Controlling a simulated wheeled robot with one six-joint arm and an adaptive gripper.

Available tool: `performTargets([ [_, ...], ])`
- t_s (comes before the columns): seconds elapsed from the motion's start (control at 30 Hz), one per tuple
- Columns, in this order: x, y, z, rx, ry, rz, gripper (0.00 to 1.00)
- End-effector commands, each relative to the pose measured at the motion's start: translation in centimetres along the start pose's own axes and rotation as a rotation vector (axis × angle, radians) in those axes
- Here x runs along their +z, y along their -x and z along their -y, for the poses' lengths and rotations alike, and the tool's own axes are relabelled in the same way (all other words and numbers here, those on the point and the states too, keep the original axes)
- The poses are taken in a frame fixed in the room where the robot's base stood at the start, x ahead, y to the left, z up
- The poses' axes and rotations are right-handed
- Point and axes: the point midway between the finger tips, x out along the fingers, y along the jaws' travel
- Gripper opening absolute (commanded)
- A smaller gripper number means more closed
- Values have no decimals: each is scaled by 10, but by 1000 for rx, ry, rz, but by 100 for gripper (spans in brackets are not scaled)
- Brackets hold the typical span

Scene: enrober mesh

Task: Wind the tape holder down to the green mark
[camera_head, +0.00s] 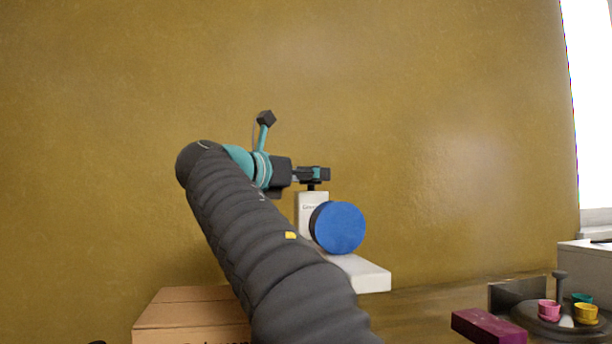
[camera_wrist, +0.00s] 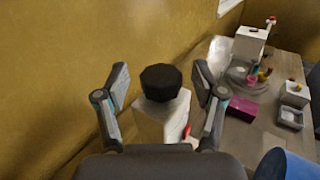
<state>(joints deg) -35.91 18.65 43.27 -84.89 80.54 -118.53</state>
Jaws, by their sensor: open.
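A white stand (camera_head: 312,203) with a dark knob on top stands ahead of my arm. The black, many-sided knob (camera_wrist: 160,82) shows in the wrist view above the stand's white column (camera_wrist: 158,124). A large blue disc (camera_head: 340,228) is on the stand's front and also shows in the wrist view (camera_wrist: 286,166). I cannot tell which part is the tape holder. A small red piece (camera_wrist: 187,131) shows beside the column. My gripper (camera_head: 326,174) is open, with one finger either side of the knob in the wrist view (camera_wrist: 169,82) and gaps between. No green mark is visible.
The stand has a white base (camera_head: 362,273). A cardboard box (camera_head: 190,315) is at lower left. To the right are a maroon block (camera_head: 488,327) and a grey round tray (camera_head: 540,322) with small coloured cups. A yellow wall rises close behind.

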Motion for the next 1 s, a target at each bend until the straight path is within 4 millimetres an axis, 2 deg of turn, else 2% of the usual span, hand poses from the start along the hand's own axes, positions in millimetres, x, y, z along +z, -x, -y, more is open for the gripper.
performTargets([
  [0.17, 0, 4, 0, 1, 0, 0, 69],
  [0.27, 0, 14, -1, 2, 0, -1, 69],
  [0.7, 0, 95, -1, 4, 0, 1, 69],
  [0.83, 0, 111, -1, 3, 0, 0, 69],
  [1.0, 0, 120, 0, 1, 0, 0, 69],
])
